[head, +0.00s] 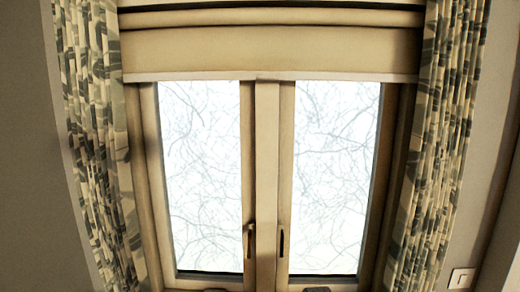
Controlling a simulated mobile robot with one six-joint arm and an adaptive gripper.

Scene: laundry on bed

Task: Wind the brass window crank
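A two-sash window (265,190) in a cream frame fills the middle of the head view. A small brass-toned handle (250,238) is on the inner edge of the left sash, low down. A narrow dark fitting (281,243) is on the inner edge of the right sash. I cannot tell whether either is the brass crank. Two dark shapes, one on the left (216,290) and one on the right (316,289), are cut off by the bottom edge and are unclear. Both sashes look shut. My gripper is not in view.
A cream blind (270,52) covers the window's top. Patterned curtains hang at the left (100,140) and right (436,140). A light switch plate (461,278) is on the wall at lower right. Nothing stands in front of the visible panes.

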